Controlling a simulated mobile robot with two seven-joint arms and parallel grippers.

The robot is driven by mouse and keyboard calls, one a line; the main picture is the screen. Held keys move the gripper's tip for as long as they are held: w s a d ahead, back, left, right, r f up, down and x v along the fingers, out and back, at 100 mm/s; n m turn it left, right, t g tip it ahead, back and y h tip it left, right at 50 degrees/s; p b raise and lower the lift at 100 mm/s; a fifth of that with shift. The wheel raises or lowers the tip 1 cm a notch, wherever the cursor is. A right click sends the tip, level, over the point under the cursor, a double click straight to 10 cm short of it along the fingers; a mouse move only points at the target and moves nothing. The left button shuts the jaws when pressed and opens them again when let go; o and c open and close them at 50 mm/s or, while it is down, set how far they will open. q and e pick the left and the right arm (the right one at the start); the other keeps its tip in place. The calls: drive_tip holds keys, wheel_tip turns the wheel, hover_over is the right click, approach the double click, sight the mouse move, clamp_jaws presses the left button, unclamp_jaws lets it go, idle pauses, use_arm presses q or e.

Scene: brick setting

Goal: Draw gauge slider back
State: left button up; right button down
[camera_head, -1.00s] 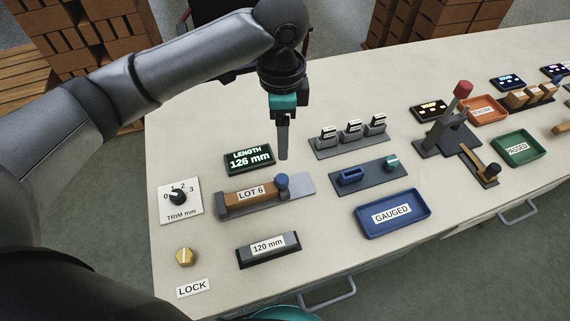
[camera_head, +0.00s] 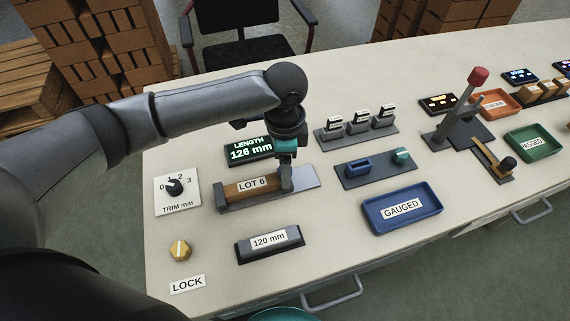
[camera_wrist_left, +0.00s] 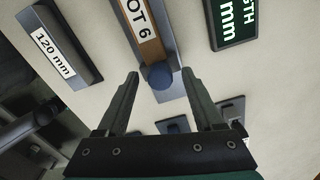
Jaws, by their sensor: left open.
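The length gauge (camera_head: 306,177) lies on the bench with a brown LOT 6 brick (camera_head: 240,189) on its plate. The slider's blue knob (camera_wrist_left: 160,76) shows in the left wrist view at the end of the brick; in the head view my gripper hides it. My left gripper (camera_head: 286,186) points down at the knob. In the wrist view its open fingers (camera_wrist_left: 158,74) stand on either side of the knob, with gaps visible. The display (camera_head: 250,149) reads LENGTH 126 mm. My right gripper is not in view.
The trim dial (camera_head: 176,187) and yellow LOCK knob (camera_head: 180,250) are at the left. A 120 mm block (camera_head: 270,243) lies in front of the gauge. A blue GAUGED tray (camera_head: 401,209) and a plate with a teal knob (camera_head: 402,156) are to the right.

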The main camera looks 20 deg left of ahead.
use_arm(q)
clamp_jaws()
idle(0.5)
idle(0.8)
